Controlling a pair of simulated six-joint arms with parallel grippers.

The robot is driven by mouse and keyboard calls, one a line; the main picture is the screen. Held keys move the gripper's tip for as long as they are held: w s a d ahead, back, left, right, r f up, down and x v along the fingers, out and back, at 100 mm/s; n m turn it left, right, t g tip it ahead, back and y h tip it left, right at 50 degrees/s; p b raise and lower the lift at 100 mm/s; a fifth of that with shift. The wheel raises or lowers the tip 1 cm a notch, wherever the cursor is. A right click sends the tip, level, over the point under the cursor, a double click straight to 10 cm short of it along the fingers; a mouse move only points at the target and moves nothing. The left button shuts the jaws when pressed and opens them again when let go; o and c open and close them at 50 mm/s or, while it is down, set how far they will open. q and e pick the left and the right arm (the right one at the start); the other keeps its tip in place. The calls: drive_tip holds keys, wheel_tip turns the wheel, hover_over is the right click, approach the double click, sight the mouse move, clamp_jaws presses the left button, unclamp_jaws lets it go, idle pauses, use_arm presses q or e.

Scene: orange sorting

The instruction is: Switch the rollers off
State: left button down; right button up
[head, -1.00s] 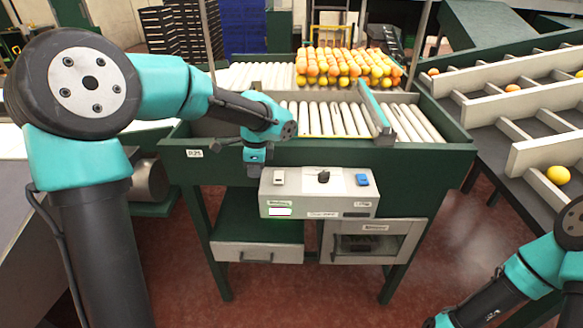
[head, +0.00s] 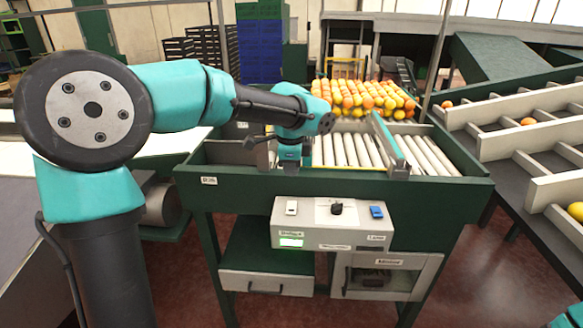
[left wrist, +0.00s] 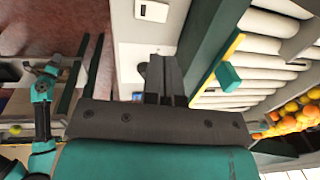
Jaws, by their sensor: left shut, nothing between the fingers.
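The grey control box (head: 331,228) is on the front of the roller table. It carries a white switch (head: 291,208), a black knob (head: 336,208) and a blue switch (head: 376,212); a green display (head: 291,242) is lit below the white switch. The rollers (head: 345,150) lie behind. My left gripper (head: 290,166) is shut and empty, above and behind the box's left part, apart from the white switch. In the left wrist view its fingers (left wrist: 160,75) show near the box face, with the white switch (left wrist: 152,10) beyond. My right gripper is too small there to read.
Oranges (head: 365,98) are heaped behind the rollers. A teal-topped bar (head: 388,142) stands across the rollers. Sloping sorting lanes (head: 520,125) stand at the right. A drawer (head: 266,283) and a windowed compartment (head: 385,276) are below the box.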

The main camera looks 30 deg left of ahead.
sight(292, 203)
use_arm(q)
drive_tip(key=f, duration=0.3)
drive_tip(key=w+f, duration=0.1)
drive_tip(key=f, duration=0.7)
drive_tip(key=shift+w+a+f, duration=0.15)
drive_tip(key=shift+w+a, duration=0.05)
drive_tip(key=shift+a, duration=0.1)
